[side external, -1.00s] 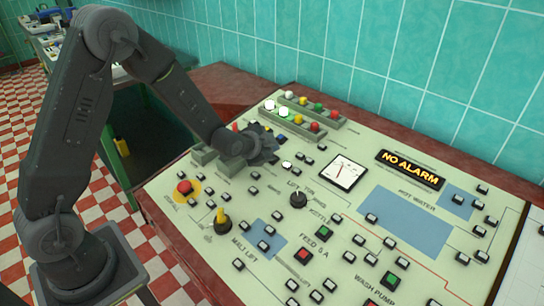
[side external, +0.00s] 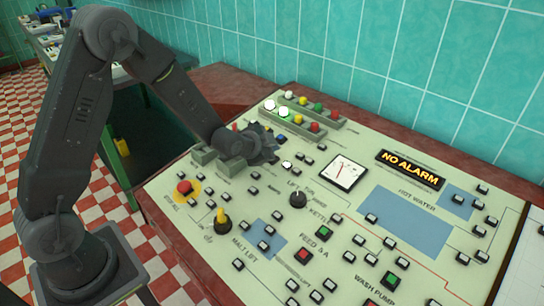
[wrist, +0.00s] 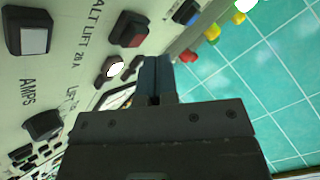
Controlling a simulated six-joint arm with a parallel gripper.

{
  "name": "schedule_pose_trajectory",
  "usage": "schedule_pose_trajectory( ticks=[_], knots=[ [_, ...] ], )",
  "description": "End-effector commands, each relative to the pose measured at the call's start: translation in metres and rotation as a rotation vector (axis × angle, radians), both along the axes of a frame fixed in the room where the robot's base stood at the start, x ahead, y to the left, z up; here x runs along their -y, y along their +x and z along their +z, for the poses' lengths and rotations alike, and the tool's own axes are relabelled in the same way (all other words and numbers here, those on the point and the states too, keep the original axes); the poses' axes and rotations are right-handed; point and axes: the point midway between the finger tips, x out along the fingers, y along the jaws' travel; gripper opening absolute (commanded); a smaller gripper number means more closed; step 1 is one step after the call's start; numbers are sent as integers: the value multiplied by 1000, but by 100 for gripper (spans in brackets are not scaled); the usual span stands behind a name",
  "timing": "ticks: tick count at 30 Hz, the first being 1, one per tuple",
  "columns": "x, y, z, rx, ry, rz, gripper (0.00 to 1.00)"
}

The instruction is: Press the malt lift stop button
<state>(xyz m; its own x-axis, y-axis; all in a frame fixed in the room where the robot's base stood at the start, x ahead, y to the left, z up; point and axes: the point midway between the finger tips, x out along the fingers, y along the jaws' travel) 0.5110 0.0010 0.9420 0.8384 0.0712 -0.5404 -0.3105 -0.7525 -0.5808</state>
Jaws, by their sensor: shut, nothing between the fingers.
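In the wrist view a red push button (wrist: 131,34) in a dark square frame sits beside a label whose visible part reads "ALT LIFT 28 A". My gripper (wrist: 155,80) is shut and empty, its fingertips a little below and to the right of that button in the picture. I cannot tell whether the fingertips touch the panel. In the side view my gripper (side external: 264,148) is low over the far left part of the sloping control panel (side external: 230,285). The arm and gripper hide part of the panel there, and I cannot pick out the labelled red button in that view.
A row of coloured lamps (side external: 298,119) stands raised at the back. Tiled wall (side external: 420,60) stands behind.

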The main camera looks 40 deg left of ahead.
Motion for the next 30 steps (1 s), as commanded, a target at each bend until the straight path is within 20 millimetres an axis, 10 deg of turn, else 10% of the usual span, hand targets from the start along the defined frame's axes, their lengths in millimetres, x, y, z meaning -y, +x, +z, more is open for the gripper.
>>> schedule_pose_trajectory(
  ticks=[30],
  knots=[
    [0,2,-8,0,0,0,0]
  ],
)
